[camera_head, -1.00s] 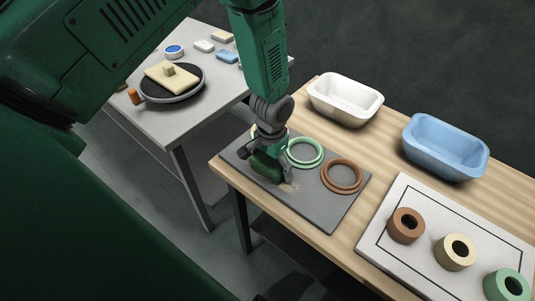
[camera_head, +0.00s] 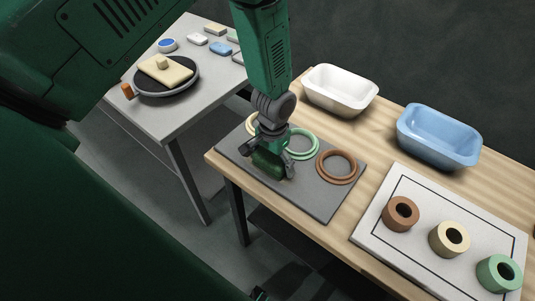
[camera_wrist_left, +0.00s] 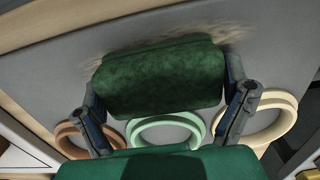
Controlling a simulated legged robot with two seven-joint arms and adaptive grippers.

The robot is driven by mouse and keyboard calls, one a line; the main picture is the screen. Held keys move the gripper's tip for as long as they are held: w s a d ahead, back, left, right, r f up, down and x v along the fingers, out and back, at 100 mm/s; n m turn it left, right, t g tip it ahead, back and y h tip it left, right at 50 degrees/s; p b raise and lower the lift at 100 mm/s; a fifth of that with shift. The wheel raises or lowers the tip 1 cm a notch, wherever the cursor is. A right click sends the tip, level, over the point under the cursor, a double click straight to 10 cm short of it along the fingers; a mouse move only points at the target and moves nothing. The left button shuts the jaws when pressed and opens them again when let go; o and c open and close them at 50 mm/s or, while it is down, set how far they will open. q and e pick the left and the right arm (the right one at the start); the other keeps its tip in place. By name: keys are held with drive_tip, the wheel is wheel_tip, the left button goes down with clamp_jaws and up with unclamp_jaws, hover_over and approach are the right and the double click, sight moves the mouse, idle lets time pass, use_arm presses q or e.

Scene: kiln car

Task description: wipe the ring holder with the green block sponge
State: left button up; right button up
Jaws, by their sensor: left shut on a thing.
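The ring holder (camera_head: 318,206) is a dark grey slab on the wooden table, with a green ring (camera_head: 301,145), a brown ring (camera_head: 337,167) and a partly hidden cream ring (camera_head: 252,124). My left gripper (camera_head: 270,158) is shut on the dark green block sponge (camera_head: 266,165), low over the slab's front part. In the left wrist view, the sponge (camera_wrist_left: 160,78) sits between the two fingers. A brownish smear (camera_wrist_left: 205,32) shows on the slab around the sponge's edges, partly covered by it. I cannot tell whether the sponge touches the slab.
White (camera_head: 341,91) and blue (camera_head: 438,137) basins stand behind. A white board (camera_head: 380,231) with brown (camera_head: 401,214), cream (camera_head: 449,239) and green (camera_head: 499,273) thick rings lies to the right. A grey table (camera_head: 165,125) at left holds a round dark tray (camera_head: 168,88) and several small blocks.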

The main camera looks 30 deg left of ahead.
sight(292, 188)
use_arm(q)
drive_tip(key=shift+s+d, duration=0.15)
drive_tip(key=shift+d, duration=1.85)
drive_tip(key=shift+a, duration=0.2)
drive_tip(key=shift+d, duration=0.1)
drive_tip(key=shift+s+d+p, duration=0.15)
drive_tip(key=shift+d, duration=1.2)
drive_tip(key=shift+s+d+p, duration=0.1)
drive_tip(key=shift+d+p, duration=0.05)
drive_tip(key=shift+d, duration=1.2)
drive_tip(key=shift+s, duration=0.1)
drive_tip(key=shift+s+a+p, duration=0.25)
drive_tip(key=shift+s+p, duration=0.05)
drive_tip(key=shift+s, duration=0.2)
drive_tip(key=shift+s+a+p, duration=0.2)
drive_tip(key=shift+s+p, duration=0.05)
drive_tip(key=shift+s, duration=0.2)
